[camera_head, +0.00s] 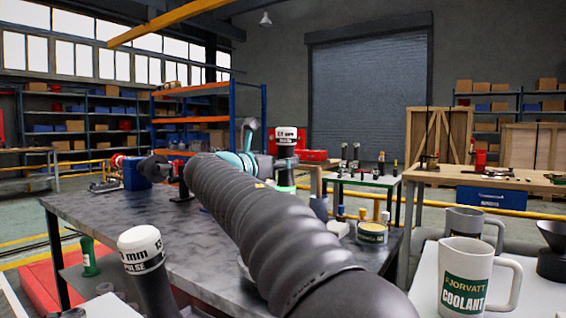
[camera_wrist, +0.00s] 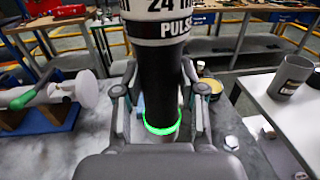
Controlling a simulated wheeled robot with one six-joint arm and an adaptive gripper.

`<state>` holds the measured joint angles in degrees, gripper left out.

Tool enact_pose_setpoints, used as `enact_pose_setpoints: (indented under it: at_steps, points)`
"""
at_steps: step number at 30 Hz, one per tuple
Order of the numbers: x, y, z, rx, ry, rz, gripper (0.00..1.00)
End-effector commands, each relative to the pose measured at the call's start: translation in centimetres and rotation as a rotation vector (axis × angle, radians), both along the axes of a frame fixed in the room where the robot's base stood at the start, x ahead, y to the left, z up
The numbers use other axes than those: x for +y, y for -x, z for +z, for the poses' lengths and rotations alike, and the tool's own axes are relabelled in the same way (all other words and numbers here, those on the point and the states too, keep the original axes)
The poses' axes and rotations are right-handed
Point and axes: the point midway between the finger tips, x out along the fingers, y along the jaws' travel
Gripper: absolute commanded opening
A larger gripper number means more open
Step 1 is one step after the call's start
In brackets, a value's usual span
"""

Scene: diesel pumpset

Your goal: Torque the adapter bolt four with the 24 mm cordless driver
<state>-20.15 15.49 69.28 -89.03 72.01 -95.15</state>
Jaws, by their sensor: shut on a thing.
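My gripper (camera_wrist: 160,112) is shut on the cordless driver (camera_wrist: 160,70), with a finger on each side of its black body. The driver is upright, with a white top marked 24 and PULSE and a lit green ring low on its body. In the head view the held driver (camera_head: 286,155) stands beyond my dark ribbed arm, its white top and green ring showing; the gripper is mostly hidden there. The driver's lower end is hidden in the wrist view. I cannot make out adapter bolt four in either view.
A second white-topped driver (camera_head: 141,250) stands at the front left. A grey metal bench (camera_head: 110,212) lies under my arm. A coolant mug (camera_head: 466,275) stands on a white table at right.

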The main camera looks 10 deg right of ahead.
Motion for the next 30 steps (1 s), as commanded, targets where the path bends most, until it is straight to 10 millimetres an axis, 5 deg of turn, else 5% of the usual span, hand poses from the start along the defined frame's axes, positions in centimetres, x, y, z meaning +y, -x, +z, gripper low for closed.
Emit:
enact_pose_setpoints:
  at_steps: [30]
  points:
    - [0.0, 0.1, -1.0, -0.003, 0.001, 0.000, 0.00]
